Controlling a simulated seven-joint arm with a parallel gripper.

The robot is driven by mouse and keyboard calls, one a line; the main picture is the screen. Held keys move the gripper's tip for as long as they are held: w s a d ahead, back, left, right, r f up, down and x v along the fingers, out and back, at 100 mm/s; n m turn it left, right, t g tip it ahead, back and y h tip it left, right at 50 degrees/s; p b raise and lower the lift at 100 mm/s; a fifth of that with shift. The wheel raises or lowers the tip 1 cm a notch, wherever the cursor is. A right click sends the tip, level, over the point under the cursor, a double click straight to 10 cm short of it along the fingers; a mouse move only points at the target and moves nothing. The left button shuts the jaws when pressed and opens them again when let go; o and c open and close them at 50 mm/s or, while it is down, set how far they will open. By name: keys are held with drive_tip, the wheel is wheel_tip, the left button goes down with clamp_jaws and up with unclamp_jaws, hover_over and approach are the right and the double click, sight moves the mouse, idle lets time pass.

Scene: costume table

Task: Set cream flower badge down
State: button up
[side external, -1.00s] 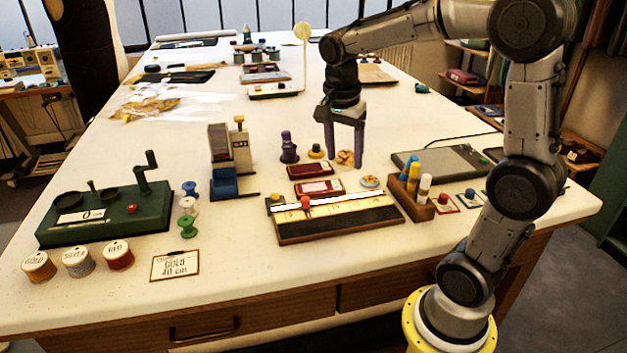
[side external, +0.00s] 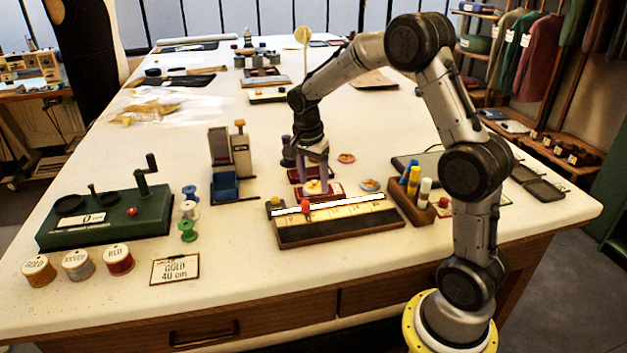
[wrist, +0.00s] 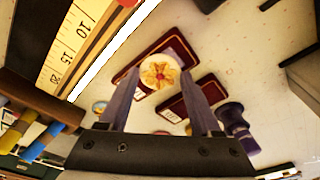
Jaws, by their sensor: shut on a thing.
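My gripper (side external: 313,178) is shut on the cream flower badge (wrist: 159,74), a round cream disc with an orange-brown flower. In the wrist view the badge sits between the two fingertips of my gripper (wrist: 158,78). In the side view the badge (side external: 313,187) is low over the front dark red card tray (side external: 333,194). I cannot tell whether it touches the tray. A second red tray (wrist: 192,100) shows in the wrist view, partly covered by a finger.
A ruler board (side external: 340,228) with a red knob lies just in front. A wooden marker holder (side external: 411,200) stands at its right. A blue-rimmed badge (side external: 370,185) and a reddish badge (side external: 346,158) lie nearby. A dark purple stamp (wrist: 232,117) stands close to one finger.

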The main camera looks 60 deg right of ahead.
sight(309, 188)
drive_tip(key=shift+f, duration=0.3)
drive_tip(key=o, duration=1.3)
wheel_tip(309, 188, up, 12)
drive_tip(key=a, duration=0.2)
drive_tip(key=s+a+r+n+t, duration=0.3)
drive_tip(key=s+a+r+n, duration=0.2)
drive_tip(key=s+a+n, duration=0.4)
drive_tip(key=s+a+f+n+t, duration=0.1)
drive_tip(key=s+a+n, duration=0.1)
drive_tip(key=s+n, duration=0.1)
drive_tip(key=s+a+f+n+y, duration=0.1)
drive_tip(key=s+a+f+n, duration=0.1)
drive_tip(key=s, duration=0.4)
drive_tip(key=s+a+f+n+t, duration=0.1)
drive_tip(key=s+a+n, duration=0.1)
drive_tip(key=s+n, duration=0.2)
drive_tip(key=shift+s+f+n+t+y, duration=0.3)
drive_tip(key=shift+s+f+y, duration=0.1)
drive_tip(key=shift+s, duration=0.1)
